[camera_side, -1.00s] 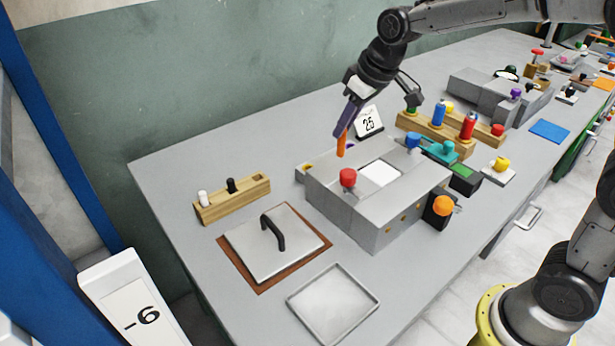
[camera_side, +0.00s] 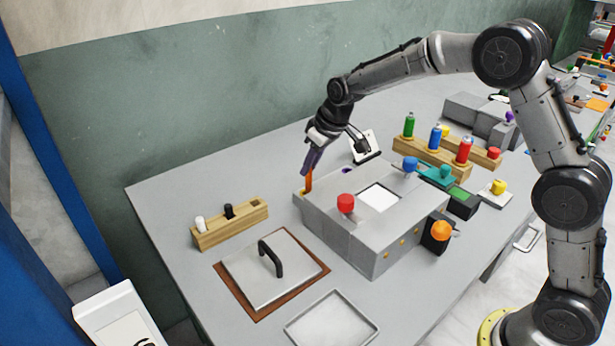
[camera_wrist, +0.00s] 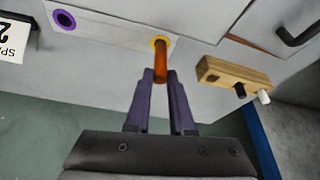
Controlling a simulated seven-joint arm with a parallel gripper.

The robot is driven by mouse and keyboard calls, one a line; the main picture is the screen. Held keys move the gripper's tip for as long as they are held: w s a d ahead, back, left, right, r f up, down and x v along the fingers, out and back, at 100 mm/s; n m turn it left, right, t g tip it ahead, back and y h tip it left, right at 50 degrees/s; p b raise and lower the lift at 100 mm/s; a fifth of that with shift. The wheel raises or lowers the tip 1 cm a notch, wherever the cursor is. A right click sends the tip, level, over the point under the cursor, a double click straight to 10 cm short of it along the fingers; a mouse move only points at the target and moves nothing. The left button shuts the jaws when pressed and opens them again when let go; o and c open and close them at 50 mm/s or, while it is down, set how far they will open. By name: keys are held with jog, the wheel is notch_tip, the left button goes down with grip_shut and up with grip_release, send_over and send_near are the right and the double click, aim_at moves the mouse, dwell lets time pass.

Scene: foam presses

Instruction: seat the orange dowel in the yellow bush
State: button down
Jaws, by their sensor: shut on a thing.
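My gripper (camera_wrist: 160,82) is shut on the orange dowel (camera_wrist: 161,60), which sits between its two purple fingers. In the side view my gripper (camera_side: 311,162) points down at the back left corner of the grey press block, with the dowel (camera_side: 309,181) below the fingers. The yellow bush (camera_wrist: 154,39) shows as a ring at the dowel's far end in the wrist view. The dowel's tip meets or overlaps the bush and hides part of it. I cannot tell how far the tip is inside. The dowel looks nearly upright in the side view.
A purple bush (camera_wrist: 64,19) is in the same pale strip. The grey press block (camera_side: 380,235) carries a red knob (camera_side: 346,203) and a blue knob (camera_side: 410,164). A wooden rack (camera_side: 231,224) with white and black pegs stands left. A card stand (camera_side: 365,147) is behind.

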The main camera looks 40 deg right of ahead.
aim_at(307, 177)
jog(key=shift+w+f, duration=0.5)
jog(key=shift+f, duration=1.55)
jog(key=shift+f, duration=0.15)
jog(key=c, duration=0.8)
grip_release()
